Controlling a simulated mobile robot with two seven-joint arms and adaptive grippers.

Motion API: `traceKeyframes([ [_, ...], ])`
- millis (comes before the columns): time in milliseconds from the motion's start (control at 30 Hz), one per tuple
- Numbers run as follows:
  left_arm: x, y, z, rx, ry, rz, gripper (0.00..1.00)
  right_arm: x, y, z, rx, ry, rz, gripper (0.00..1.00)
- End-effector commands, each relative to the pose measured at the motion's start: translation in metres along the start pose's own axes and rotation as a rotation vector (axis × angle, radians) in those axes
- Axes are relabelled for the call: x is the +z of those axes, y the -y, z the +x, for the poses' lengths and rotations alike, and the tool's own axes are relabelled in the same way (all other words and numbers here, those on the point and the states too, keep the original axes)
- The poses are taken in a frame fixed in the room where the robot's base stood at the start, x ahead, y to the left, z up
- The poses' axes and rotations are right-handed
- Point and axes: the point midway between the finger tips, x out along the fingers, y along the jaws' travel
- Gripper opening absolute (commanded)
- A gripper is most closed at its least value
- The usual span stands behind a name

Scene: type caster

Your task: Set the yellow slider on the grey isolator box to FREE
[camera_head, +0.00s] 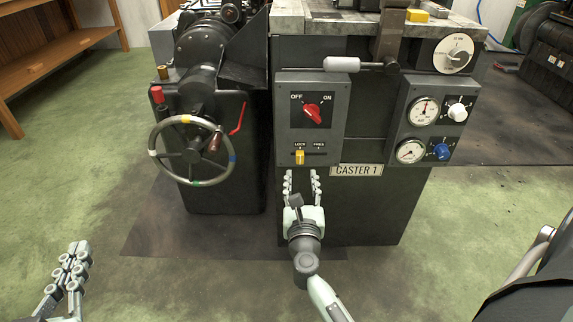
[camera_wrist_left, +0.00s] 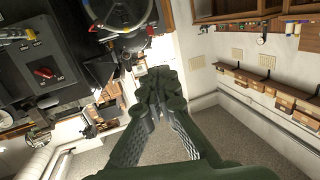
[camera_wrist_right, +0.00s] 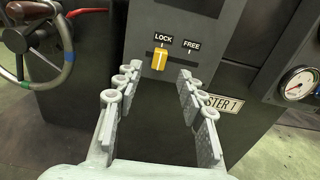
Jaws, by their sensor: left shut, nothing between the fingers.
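The grey isolator box (camera_head: 312,118) is on the front of the dark machine, with a red OFF/ON knob (camera_head: 312,113) above a short slot. The yellow slider (camera_head: 299,157) sits at the left end of the slot, under LOCK; FREE is to its right. The slider also shows in the right wrist view (camera_wrist_right: 159,60). My right gripper (camera_head: 302,174) is open and empty, just below and in front of the slider, apart from it. My left gripper (camera_head: 76,257) is shut and empty at the lower left, far from the box.
A handwheel (camera_head: 193,150) with a red lever (camera_head: 238,118) stands left of the box. A gauge panel (camera_head: 428,120) is to the right, and a CASTER 1 plate (camera_head: 357,170) lies below right of the box. A bar with a white handle (camera_head: 341,64) crosses above the box. Open floor lies in front.

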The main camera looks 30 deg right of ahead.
Motion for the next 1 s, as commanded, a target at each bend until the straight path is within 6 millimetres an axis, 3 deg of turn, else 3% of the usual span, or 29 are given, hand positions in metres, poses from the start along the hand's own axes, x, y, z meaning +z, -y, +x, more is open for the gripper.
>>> traceKeyframes([
  [167, 0.006, 0.002, -0.001, -0.005, 0.03, 0.004, 0.0, -0.001, 0.001, 0.014, -0.001, -0.004, 0.017, 0.4],
  [400, 0.018, 0.008, -0.002, -0.016, 0.087, 0.011, 0.0, -0.001, 0.001, 0.053, -0.001, -0.003, 0.014, 0.4],
  [600, 0.02, 0.009, -0.002, -0.018, 0.096, 0.012, 0.0, -0.002, 0.0, 0.074, -0.001, -0.005, 0.013, 0.4],
  [933, 0.02, 0.009, -0.002, -0.018, 0.098, 0.012, 0.0, -0.002, 0.001, 0.079, -0.001, -0.006, 0.013, 0.4],
  [1000, 0.02, 0.009, -0.002, -0.018, 0.098, 0.012, 0.0, -0.002, 0.001, 0.078, -0.001, -0.005, 0.013, 0.32],
])
